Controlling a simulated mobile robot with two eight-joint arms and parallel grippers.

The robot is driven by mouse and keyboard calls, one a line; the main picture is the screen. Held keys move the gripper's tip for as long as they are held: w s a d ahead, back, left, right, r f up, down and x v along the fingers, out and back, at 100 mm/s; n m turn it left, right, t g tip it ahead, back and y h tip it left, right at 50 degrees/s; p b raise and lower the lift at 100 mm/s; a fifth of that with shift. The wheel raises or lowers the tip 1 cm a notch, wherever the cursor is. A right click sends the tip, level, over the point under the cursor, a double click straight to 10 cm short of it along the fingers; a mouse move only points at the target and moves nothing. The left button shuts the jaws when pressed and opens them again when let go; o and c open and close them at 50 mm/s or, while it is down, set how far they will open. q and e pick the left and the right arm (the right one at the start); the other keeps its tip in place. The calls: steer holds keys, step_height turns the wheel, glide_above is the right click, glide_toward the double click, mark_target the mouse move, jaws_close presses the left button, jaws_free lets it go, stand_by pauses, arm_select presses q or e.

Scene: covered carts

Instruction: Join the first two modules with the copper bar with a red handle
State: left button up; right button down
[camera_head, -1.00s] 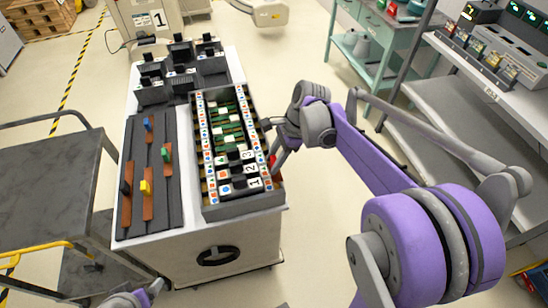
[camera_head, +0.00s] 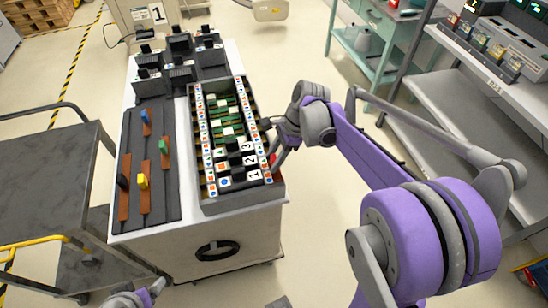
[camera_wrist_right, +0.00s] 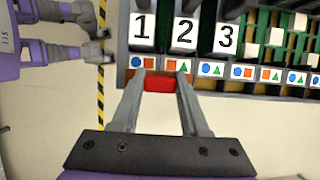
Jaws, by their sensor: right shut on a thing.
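My right gripper (camera_wrist_right: 161,82) is shut on the red handle (camera_wrist_right: 160,83), at the near edge of the module tray (camera_head: 243,203). The copper under the handle is mostly hidden. In the wrist view the handle lies in front of the coloured-shape labels below module 1 (camera_wrist_right: 142,30) and module 2 (camera_wrist_right: 184,35). I cannot tell whether the bar touches either module. Module 3 (camera_wrist_right: 226,38) stands beside module 2. In the head view the right gripper (camera_head: 274,157) is at the tray's right side. My left gripper (camera_head: 157,287) shows small at the bottom; its jaws are unclear.
A dark board (camera_head: 160,205) left of the tray holds copper bars with blue (camera_head: 146,115), green (camera_head: 163,146), yellow (camera_head: 142,181) and black (camera_head: 123,181) handles. Black holders (camera_head: 181,76) stand behind.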

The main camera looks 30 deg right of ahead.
steer(key=shift+f, duration=0.15)
steer(key=shift+c, duration=1.7)
jaws_free()
steer(key=v, duration=1.1)
steer(key=shift+s+f, duration=0.1)
steer(key=s+a+f+n+t+h, duration=0.1)
steer(key=s+a+f+n, duration=0.2)
steer(key=n, duration=0.4)
steer(key=s+a+f+n+t+h+p, duration=0.1)
steer(key=s+a+f+n+t+h, duration=0.1)
steer(key=s+n, duration=0.4)
steer(key=s+a+f+n+t+h+p, duration=0.1)
steer(key=s+a+f+n, duration=0.3)
steer(key=n, duration=0.3)
steer(key=shift+s+a+f+n, duration=0.2)
steer(key=shift+s+a+n, duration=0.2)
steer(key=shift+s+a, duration=0.45)
